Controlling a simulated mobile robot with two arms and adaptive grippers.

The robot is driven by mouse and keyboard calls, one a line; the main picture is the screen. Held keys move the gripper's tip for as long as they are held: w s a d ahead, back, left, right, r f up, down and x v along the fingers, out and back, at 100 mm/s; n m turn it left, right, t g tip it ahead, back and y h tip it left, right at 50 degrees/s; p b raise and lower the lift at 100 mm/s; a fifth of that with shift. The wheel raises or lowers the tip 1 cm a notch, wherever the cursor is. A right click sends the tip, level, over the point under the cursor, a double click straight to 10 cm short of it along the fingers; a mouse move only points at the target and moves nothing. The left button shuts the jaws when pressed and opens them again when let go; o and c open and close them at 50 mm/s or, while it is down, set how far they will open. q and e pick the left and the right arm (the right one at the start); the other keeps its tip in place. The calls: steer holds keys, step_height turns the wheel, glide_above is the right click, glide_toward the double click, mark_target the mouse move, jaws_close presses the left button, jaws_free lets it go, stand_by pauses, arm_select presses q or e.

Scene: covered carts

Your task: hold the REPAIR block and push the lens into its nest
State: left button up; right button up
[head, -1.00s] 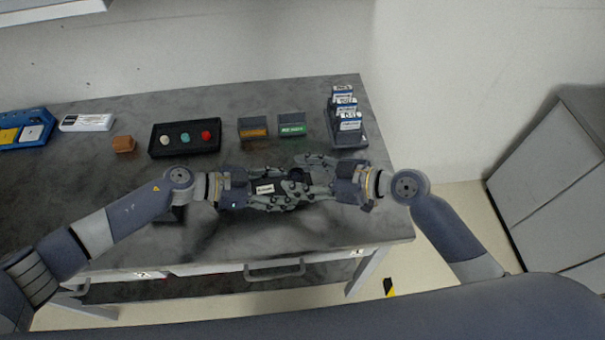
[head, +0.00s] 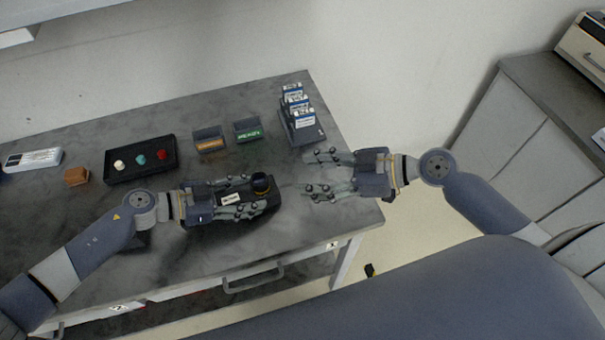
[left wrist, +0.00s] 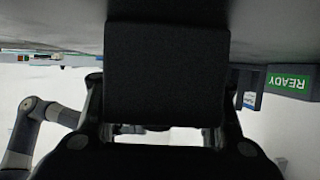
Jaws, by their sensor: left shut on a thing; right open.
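A dark block with a small white label (head: 231,198) lies on the grey bench; the label is too small to read. My left gripper (head: 247,197) is shut on this block, its fingers along both long sides. In the left wrist view the block (left wrist: 166,75) fills the middle as a black shape between the fingers. A dark round lens (head: 261,184) sits at the block's right end; I cannot tell how deep it is seated. My right gripper (head: 322,175) is open and empty, right of the block and apart from it, near the bench's right edge.
Behind stand an orange-labelled holder (head: 209,141), a green READY holder (head: 248,130) and a rack of labelled cards (head: 303,123). The bench front is clear.

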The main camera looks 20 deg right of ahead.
stand_by(0.3)
arm_select(q)
steer(key=o, duration=1.1)
steer(key=shift+o, duration=0.2)
steer(key=shift+a, duration=0.1)
